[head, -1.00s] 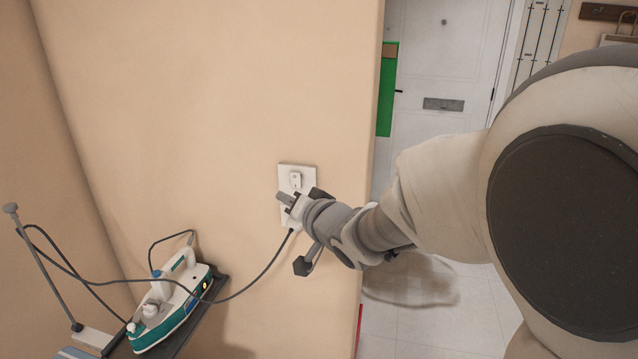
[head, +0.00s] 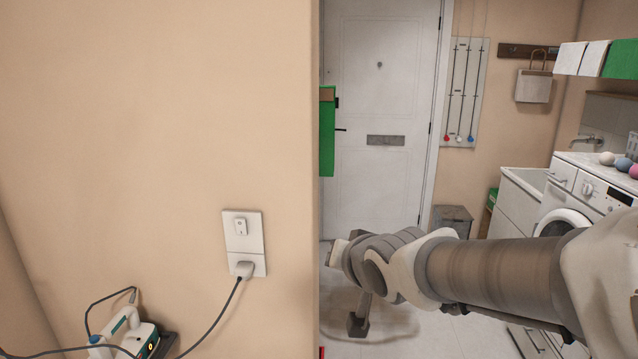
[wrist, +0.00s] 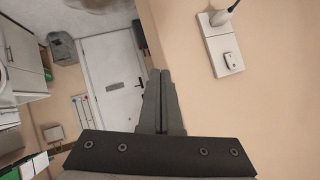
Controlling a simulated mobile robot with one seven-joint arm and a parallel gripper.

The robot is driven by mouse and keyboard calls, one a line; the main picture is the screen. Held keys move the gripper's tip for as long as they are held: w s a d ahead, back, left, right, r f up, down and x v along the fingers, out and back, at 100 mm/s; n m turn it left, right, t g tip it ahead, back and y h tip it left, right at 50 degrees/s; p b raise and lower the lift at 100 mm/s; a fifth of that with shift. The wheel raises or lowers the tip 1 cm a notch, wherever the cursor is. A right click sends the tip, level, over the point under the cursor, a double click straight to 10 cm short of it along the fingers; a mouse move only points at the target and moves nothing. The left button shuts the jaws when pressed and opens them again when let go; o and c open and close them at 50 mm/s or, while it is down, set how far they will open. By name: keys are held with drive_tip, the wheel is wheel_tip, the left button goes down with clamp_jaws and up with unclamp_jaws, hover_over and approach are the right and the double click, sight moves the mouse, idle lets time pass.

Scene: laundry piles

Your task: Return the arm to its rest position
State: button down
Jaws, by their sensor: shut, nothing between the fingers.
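My arm reaches in from the right of the head view, over the open passage beside the wall corner. My gripper (head: 335,254) is at its left end, near the corner and apart from the wall plate. In the wrist view my gripper (wrist: 159,75) shows its two fingers together, with nothing between them. The wall plate (head: 244,240) has a switch on top and a plug with a cord in its lower half. It also shows in the wrist view (wrist: 221,45), right of the fingers.
The wall corner (head: 318,130) stands close to my gripper. An iron (head: 125,335) with its cord is at lower left. A white door (head: 384,100) is behind. A washing machine (head: 590,190) stands at right, behind my arm. The floor of the passage shows free room.

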drive_tip(key=s+d+f+g+h, duration=0.1)
drive_tip(key=s+d, duration=0.2)
drive_tip(key=s, duration=0.4)
drive_tip(key=s+d+f+n+g+h, duration=0.1)
drive_tip(key=s+d+g, duration=0.1)
drive_tip(key=s+d, duration=0.2)
drive_tip(key=s+d+f+g+h, duration=0.1)
drive_tip(key=s+d, duration=0.3)
drive_tip(key=s, duration=0.6)
drive_tip(key=shift+s+d+n+g, duration=0.2)
drive_tip(key=shift+n+g, duration=0.1)
drive_tip(key=shift+g, duration=0.4)
drive_tip(key=shift+a+f, duration=0.1)
drive_tip(key=shift+a, duration=0.1)
